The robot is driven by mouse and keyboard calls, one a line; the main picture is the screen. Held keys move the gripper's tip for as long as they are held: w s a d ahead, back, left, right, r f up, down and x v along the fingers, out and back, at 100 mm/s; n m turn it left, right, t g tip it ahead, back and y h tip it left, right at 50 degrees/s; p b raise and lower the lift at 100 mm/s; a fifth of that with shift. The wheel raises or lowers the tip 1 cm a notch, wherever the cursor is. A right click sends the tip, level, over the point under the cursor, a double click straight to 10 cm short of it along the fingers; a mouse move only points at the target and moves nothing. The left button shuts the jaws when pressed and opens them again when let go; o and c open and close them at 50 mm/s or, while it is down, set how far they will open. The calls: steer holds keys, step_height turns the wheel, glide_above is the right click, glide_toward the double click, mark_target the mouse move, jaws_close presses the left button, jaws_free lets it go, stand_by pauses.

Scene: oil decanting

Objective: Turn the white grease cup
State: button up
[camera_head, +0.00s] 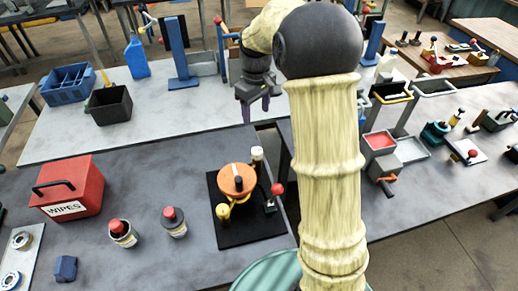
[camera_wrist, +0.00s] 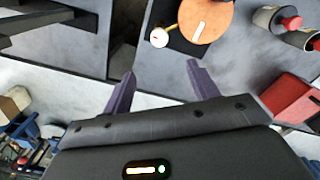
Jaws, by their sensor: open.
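The white grease cup (camera_head: 257,154) stands upright at the far right corner of a black base plate (camera_head: 240,232), beside an orange round disc (camera_head: 237,178). In the wrist view the white cup (camera_wrist: 159,37) shows from above, with a brass-coloured stem running from it towards the orange disc (camera_wrist: 205,18). My gripper (camera_head: 256,110) hangs fingers down beyond the plate, above and apart from the cup. In the wrist view my gripper (camera_wrist: 161,70) has its purple fingers spread with nothing between them, and the cup lies ahead of the fingertips.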

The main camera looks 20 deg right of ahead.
mark_target(257, 150)
steer(key=shift+w+a+r, duration=0.1)
steer(key=shift+w, duration=0.05)
steer(key=shift+d, duration=0.2)
step_height(257, 150, down, 18)
steer(key=p, duration=0.3)
steer(key=shift+r, duration=0.25)
steer(key=shift+c, duration=0.5)
